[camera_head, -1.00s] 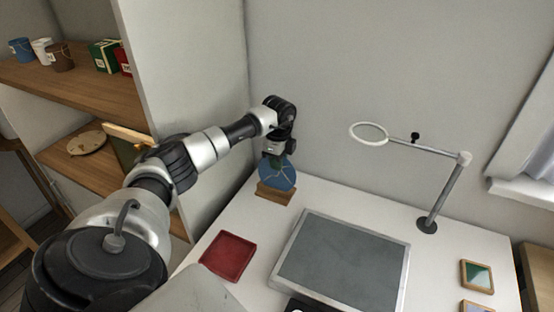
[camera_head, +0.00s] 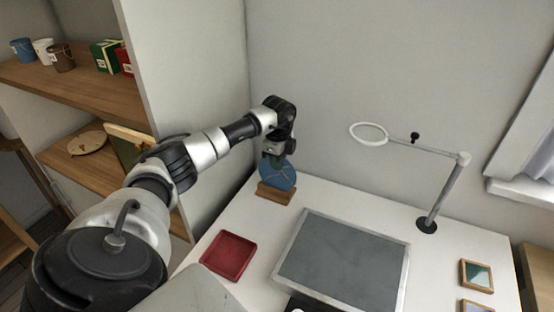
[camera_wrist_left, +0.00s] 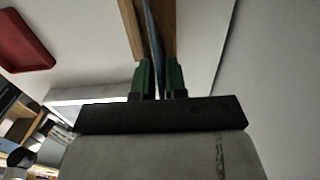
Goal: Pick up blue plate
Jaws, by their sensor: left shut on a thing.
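The blue plate (camera_head: 279,177), with thin gold seams, stands upright in a wooden stand (camera_head: 274,194) at the back left of the white table. In the left wrist view the plate (camera_wrist_left: 154,40) shows edge-on, with the wooden stand (camera_wrist_left: 134,22) around it. My left gripper (camera_head: 277,160) reaches down from above to the plate's top edge. Its green fingers (camera_wrist_left: 158,78) are shut on that edge, one on each side. The plate's lower edge still appears to be at the stand. My right gripper is not in view.
A red tray (camera_head: 228,256) and a large grey mat (camera_head: 343,262) lie on the table in front. A ring lamp (camera_head: 428,226) stands at the right. Small framed tiles (camera_head: 477,276) lie at the right edge. Shelves (camera_head: 75,95) stand at the left, and a wall is close behind the plate.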

